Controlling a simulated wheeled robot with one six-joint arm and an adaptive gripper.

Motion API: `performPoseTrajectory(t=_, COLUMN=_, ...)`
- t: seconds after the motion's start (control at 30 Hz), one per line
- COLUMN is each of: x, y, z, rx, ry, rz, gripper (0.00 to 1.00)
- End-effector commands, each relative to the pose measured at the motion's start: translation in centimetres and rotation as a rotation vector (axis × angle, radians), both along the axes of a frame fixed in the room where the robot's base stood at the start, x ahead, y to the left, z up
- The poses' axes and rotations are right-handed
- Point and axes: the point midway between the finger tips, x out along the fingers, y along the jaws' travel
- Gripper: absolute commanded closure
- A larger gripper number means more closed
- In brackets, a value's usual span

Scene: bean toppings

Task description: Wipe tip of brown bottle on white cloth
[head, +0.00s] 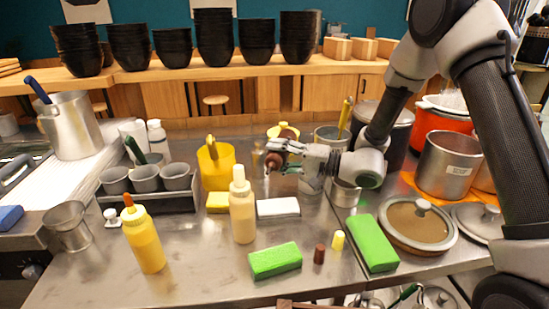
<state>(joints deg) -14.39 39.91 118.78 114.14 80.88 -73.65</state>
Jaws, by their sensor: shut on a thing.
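My gripper (282,157) reaches in from the right above the middle of the metal counter. It is shut on a brown bottle (273,159), which is small in the picture and partly hidden by the fingers. Its tip appears to point down, but its exact tilt is hard to tell. The bottle appears apart from the cloth.
A cream bottle (243,212) stands just left of the cloth, with a yellow sponge (217,202) beyond it. A yellow bottle (143,238) is further left. Green blocks (275,260) and (373,243) lie in front and right. A yellow container (215,167) stands behind.

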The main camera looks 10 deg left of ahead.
Motion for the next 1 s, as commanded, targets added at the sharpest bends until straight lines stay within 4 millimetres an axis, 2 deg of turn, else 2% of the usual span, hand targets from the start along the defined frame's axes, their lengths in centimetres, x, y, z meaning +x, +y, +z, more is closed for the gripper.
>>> performPoseTrajectory(t=0.27, x=-1.2, y=0.2, z=0.7, rx=-0.096, ry=-0.495, rz=0.003, gripper=0.57)
performPoseTrajectory(t=0.6, x=-3.2, y=-3.1, z=-0.6, rx=-0.189, ry=-0.955, rz=0.001, gripper=0.57)
performPoseTrajectory(t=0.77, x=-3.8, y=-4.1, z=-1.0, rx=-0.220, ry=-1.109, rz=0.000, gripper=0.57)
performPoseTrajectory(t=1.0, x=-4.6, y=-1.2, z=-0.9, rx=-0.217, ry=-1.109, rz=0.004, gripper=0.57)
